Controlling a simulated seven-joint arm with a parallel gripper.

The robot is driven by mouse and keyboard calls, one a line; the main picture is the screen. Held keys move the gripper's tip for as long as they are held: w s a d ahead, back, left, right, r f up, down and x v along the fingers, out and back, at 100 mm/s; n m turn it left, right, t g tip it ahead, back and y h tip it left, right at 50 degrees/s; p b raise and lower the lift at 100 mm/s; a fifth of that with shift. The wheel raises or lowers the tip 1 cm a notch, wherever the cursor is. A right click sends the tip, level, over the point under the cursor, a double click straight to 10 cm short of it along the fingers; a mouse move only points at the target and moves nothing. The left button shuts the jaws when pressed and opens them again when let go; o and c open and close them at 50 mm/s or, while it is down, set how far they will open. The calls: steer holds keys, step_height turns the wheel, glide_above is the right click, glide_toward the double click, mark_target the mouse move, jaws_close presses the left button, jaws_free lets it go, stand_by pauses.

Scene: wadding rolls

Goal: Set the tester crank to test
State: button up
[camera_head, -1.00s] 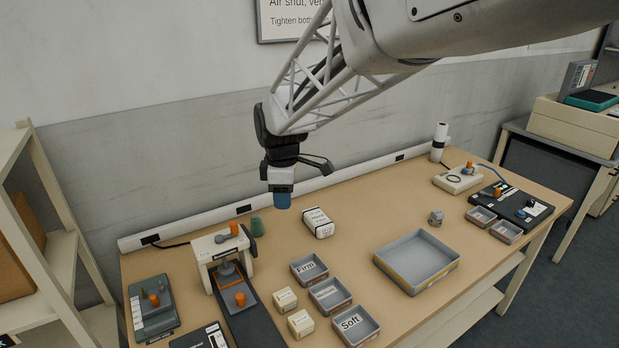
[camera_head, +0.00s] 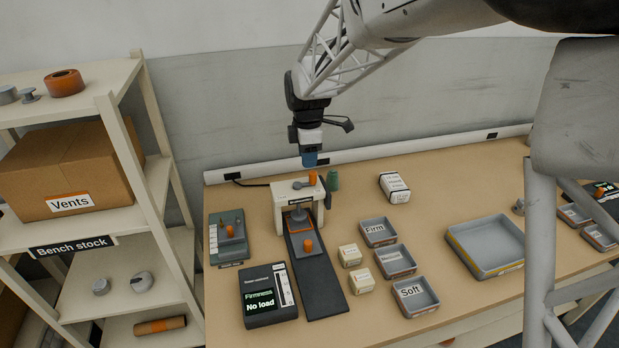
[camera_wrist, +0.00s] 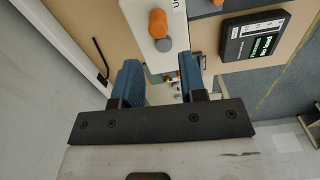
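The tester is a beige arch (camera_head: 290,207) standing over a dark track, left of the bench's middle. On its top sits the crank, with a grey hub and an orange knob (camera_head: 312,178) pointing to the right. In the wrist view the orange knob (camera_wrist: 157,22) and grey hub (camera_wrist: 163,45) show beyond my fingertips. My gripper (camera_head: 310,159) hangs pointing down above the knob in the head view; the height gap is hard to judge. In the wrist view its blue fingers (camera_wrist: 160,65) are apart with nothing held between them. Any crank marking is unreadable.
A display (camera_head: 268,295) reads "Firmness No load". A sled with an orange knob (camera_head: 308,245) sits on the track. Label trays (camera_head: 415,309), small blocks (camera_head: 361,281) and a larger tray (camera_head: 454,240) lie to the right.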

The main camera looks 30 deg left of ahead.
mark_target(308, 183)
steer(key=shift+f, duration=0.1)
steer(key=shift+f, duration=3.8)
jaws_close()
steer(key=shift+m, duration=0.3)
